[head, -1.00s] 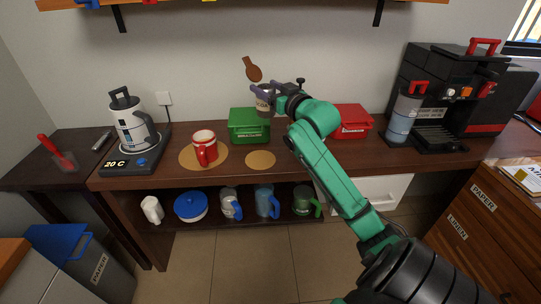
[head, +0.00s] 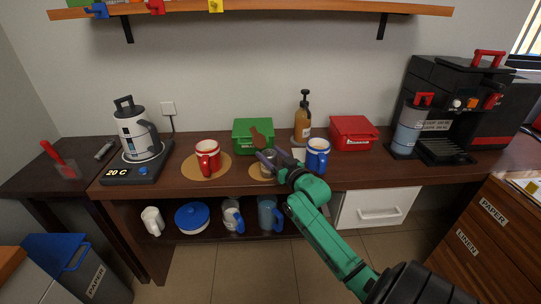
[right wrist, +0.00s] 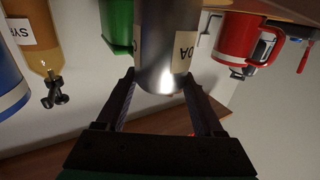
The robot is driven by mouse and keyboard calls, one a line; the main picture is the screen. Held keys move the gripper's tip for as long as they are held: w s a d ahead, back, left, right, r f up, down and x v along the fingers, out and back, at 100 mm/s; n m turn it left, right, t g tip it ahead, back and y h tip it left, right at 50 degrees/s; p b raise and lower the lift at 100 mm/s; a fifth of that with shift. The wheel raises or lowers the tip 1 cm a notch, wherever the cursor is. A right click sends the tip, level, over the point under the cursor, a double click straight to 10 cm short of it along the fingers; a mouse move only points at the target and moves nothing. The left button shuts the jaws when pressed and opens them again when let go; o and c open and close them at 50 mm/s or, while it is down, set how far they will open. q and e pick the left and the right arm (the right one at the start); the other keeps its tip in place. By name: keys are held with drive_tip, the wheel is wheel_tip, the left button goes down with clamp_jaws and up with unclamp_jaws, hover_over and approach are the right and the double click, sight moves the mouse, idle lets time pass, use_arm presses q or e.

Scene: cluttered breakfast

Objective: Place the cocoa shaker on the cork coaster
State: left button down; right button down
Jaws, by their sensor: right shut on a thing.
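The cocoa shaker (head: 268,168) is a grey metal cylinder with a pale label; it fills the top middle of the right wrist view (right wrist: 160,45). My right gripper (head: 268,159) is shut on the shaker, one finger on each side. The small round cork coaster (head: 254,173) lies on the counter under the shaker, partly hidden by it and my gripper. The shaker looks upright over the coaster; I cannot tell whether its base touches. My left gripper is not in view.
A red mug (head: 207,160) on a larger cork mat (head: 189,168) stands left of the coaster. A green box (head: 252,133) and a pump bottle (head: 302,118) stand behind. A blue mug (head: 317,157) stands close on the right, with a red box (head: 353,133) beyond.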

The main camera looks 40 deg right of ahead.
unclamp_jaws()
drive_tip(key=s+a, duration=0.2)
drive_tip(key=s, duration=1)
drive_tip(key=w+a+f+g+y, duration=0.15)
drive_tip(key=a+f, duration=0.25)
drive_tip(key=f, duration=0.5)
drive_tip(key=a+f+g, duration=0.2)
drive_tip(key=a+f, duration=0.2)
drive_tip(key=f, duration=0.6)
drive_tip(key=s+a+f+n+g, duration=0.1)
drive_tip(key=s+a+f+g, duration=0.2)
drive_tip(key=f, duration=0.6)
drive_tip(key=s+a+f+n+g, duration=0.15)
drive_tip(key=s+f, duration=0.35)
drive_tip(key=f, duration=0.5)
drive_tip(key=s+a+f+g, duration=0.1)
drive_tip(key=s+f+g, duration=0.2)
drive_tip(key=s+f, duration=0.2)
drive_tip(key=s+a+f+n+g, duration=0.1)
drive_tip(key=s+f+g, duration=0.2)
drive_tip(key=s, duration=0.9)
drive_tip(key=s+a+f+g, duration=0.1)
drive_tip(key=s+f+g, duration=0.1)
drive_tip(key=s+f, duration=0.6)
drive_tip(key=shift+s+a+f+n+g+y, duration=0.15)
drive_tip(key=shift+s+a+n+g+y, duration=0.25)
drive_tip(key=shift+s, duration=0.2)
